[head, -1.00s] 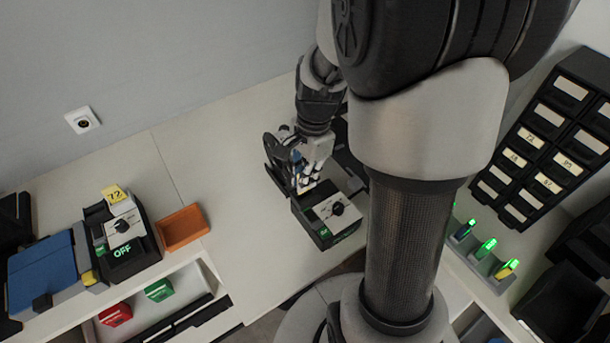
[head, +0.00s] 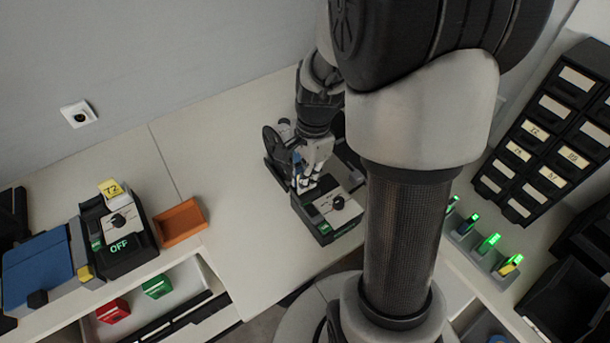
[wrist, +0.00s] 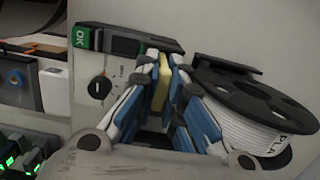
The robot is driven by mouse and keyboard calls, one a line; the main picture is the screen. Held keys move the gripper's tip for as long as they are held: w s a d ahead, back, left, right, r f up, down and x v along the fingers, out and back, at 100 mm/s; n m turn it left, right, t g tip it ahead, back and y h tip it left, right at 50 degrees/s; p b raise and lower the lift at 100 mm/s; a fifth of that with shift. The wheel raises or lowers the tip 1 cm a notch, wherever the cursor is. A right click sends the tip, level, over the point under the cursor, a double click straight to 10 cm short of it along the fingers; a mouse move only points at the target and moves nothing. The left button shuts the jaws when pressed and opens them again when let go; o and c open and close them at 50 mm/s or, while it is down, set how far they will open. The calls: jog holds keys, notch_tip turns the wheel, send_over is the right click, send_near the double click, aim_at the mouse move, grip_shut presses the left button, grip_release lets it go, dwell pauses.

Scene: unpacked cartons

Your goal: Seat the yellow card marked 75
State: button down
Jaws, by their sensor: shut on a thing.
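My gripper (head: 305,184) points down at the near work surface, over the back of a black and grey device with a dial (head: 338,203). In the wrist view my gripper (wrist: 163,72) has its blue pads closed on a thin yellow card (wrist: 161,92), seen nearly edge-on. Its marking does not show. The device (wrist: 105,62) lies just beyond the fingertips, with a green OK label and a black dial. The fingers hide where the card meets the device, so I cannot tell whether it is in a slot.
A black spool (wrist: 255,105) stands close beside my fingers. At left, another device (head: 125,240) reads OFF and carries a yellow card marked 72 (head: 110,188). An orange tray (head: 180,222) sits next to it. Labelled bins (head: 545,150) and green-lit holders (head: 485,245) are at right.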

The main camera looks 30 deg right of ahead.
jog(key=shift+f, duration=0.4)
jog(key=c, duration=1.6)
grip_release()
jog(key=shift+c, duration=0.2)
jog(key=shift+r, duration=0.1)
jog(key=r, duration=0.4)
jog(key=d+r, duration=0.1)
jog(key=r, duration=0.7)
jog(key=shift+d, duration=0.2)
